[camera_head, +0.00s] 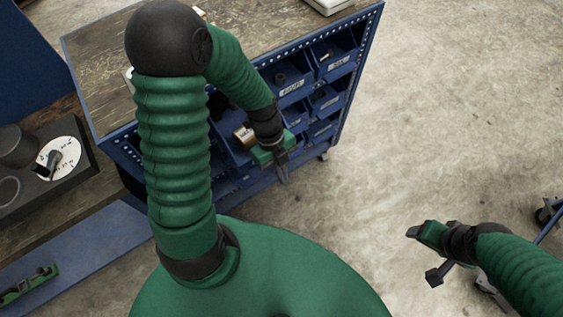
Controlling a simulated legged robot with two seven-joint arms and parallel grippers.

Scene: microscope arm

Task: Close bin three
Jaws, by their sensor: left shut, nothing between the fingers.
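Blue bins sit in rows in a blue rack, among them an upper right bin (335,62) and an upper middle bin (291,85), both with white labels. The labels are too small to read surely, so I cannot tell which is bin three. A lower left bin (236,157) appears to stick out and holds a small brown box (244,135); my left arm partly hides it. My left gripper (282,178) is shut and empty in front of the rack, just right of that bin. My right gripper (421,256) is open and empty over the floor, away from the rack.
The rack has a worn wooden top (95,50) and perforated blue edges. At left, a dark device with a white dial (62,150) rests on a wooden surface. A green tool (28,285) lies at lower left.

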